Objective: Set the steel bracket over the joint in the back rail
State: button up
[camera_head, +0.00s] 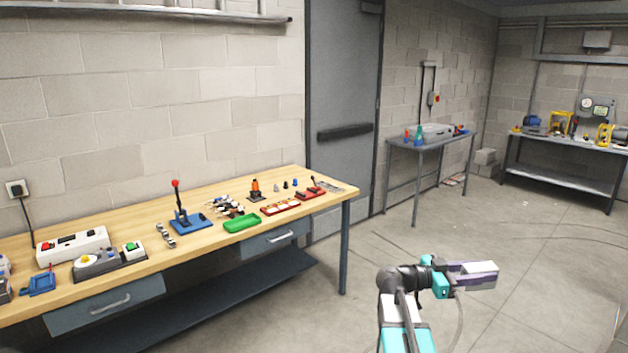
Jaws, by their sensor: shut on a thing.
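My gripper (480,274) is at the lower right, over the open floor and away from the benches. It is shut on a small pale grey piece at its end. The piece is too small and too much in line with the fingers for me to tell whether it is the steel bracket. I cannot make out the back rail or its joint for certain in this view.
A long wooden workbench (330,195) on the left carries a blue lever press (188,221), a green tray (242,223) and red trays. A small grey table (440,141) and another bench (560,148) stand farther back. The concrete floor between them is mostly clear.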

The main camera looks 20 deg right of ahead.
jog(key=w+a+f+n+t+y, duration=0.1)
jog(key=w+a+f+n+t, duration=0.2)
jog(key=a, duration=1.2)
jog(key=w+a+f+n+t+y, duration=0.1)
jog(key=w+a+f+n+t, duration=0.2)
jog(key=a, duration=1.2)
jog(key=w+a+f+n+t+y+b, duration=0.1)
jog(key=w+a+f+n+t, duration=0.3)
jog(key=a+t, duration=0.5)
jog(key=w+a+f, duration=0.2)
jog(key=a, duration=0.4)
jog(key=shift+w+a+f+y, duration=0.25)
jog(key=shift+w+f+y, duration=0.05)
jog(key=shift+f+y, duration=0.1)
jog(key=shift+d, duration=0.1)
